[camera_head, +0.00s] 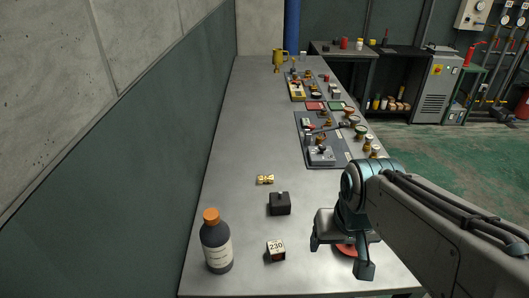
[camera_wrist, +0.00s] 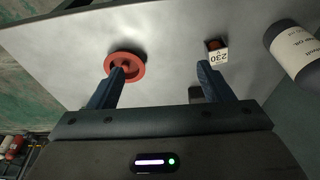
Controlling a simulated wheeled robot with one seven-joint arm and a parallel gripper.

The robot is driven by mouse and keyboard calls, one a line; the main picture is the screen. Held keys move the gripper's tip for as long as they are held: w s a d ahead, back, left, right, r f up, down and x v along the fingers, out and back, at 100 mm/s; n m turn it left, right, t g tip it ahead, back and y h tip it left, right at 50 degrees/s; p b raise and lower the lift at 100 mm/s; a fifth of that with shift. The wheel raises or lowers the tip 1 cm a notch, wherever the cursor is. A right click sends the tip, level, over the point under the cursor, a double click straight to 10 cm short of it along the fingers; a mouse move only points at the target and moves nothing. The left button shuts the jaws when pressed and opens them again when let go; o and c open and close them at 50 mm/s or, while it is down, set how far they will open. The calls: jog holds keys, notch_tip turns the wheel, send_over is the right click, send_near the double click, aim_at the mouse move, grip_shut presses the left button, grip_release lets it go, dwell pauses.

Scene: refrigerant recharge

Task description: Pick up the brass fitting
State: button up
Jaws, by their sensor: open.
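The brass fitting (camera_head: 265,180) is a small gold piece lying on the grey bench, left of centre and just behind a dark block, in the head view. I cannot make it out in the wrist view. My gripper (camera_head: 340,252) is open and empty at the near right of the bench, to the right of and nearer than the fitting. In the wrist view its two fingers (camera_wrist: 161,70) stand apart, with a red round disc (camera_wrist: 138,67) by the left finger. In the head view that disc (camera_head: 347,250) is partly hidden by my gripper.
A dark block (camera_head: 280,204), a small box marked 230 (camera_head: 276,250) and a bottle with an orange cap (camera_head: 216,245) stand nearby. A grey mat (camera_head: 335,152) with tools lies farther back. A wall (camera_head: 130,180) borders the bench's left.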

jog(key=w+a+r, duration=0.1)
jog(key=w+r, duration=0.3)
jog(key=w, duration=0.5)
jog(key=n+g+p, duration=0.1)
jog(key=g+p, duration=0.2)
send_over(266, 178)
notch_tip(266, 178, down, 4)
jog(key=f, duration=0.8)
jog(key=shift+w, duration=0.2)
jog(key=shift+s+f+p, duration=0.2)
jog(key=shift+f+p, duration=0.55)
jog(key=shift+f, duration=2.15)
jog(key=c, duration=1.1)
